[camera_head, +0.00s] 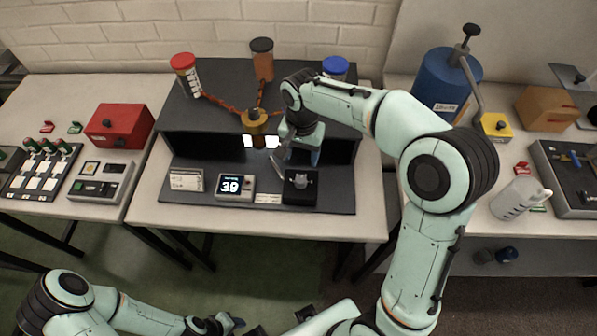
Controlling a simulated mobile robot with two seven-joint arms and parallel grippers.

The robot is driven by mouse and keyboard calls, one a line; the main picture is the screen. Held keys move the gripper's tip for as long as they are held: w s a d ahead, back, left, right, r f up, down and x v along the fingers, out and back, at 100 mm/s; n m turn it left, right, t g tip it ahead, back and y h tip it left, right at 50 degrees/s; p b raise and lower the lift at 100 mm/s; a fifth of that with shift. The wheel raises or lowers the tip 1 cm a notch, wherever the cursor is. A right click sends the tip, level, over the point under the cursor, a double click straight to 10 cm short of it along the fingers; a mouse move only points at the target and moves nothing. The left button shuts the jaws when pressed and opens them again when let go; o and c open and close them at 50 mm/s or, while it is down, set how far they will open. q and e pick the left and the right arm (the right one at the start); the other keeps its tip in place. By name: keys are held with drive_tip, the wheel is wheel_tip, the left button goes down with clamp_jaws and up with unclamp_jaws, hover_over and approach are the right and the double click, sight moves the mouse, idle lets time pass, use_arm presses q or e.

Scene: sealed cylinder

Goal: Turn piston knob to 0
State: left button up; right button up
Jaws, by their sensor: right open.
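A grey knob (301,181) sits on a small black box at the front right of the dark apparatus on the middle table. I take it to be the piston knob; its pointer setting is too small to read. Left of it, a display (235,186) shows 39. My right gripper (296,163) is open, pointing down just above and behind the knob, apparently not touching it. My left gripper (228,324) is low at the bottom edge, away from the table; its jaws are too unclear to read.
Red-capped (186,73), black-capped (262,60) and blue-capped (336,67) jars stand on the apparatus, with tubes to a brass fitting (255,122). A red box (120,126) is left; a blue tank (445,85) is right.

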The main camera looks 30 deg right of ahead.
sight(301, 179)
wheel_tip(301, 179, down, 11)
drive_tip(key=shift+f+b, duration=0.15)
drive_tip(key=shift+b, duration=0.2)
drive_tip(key=c, duration=1)
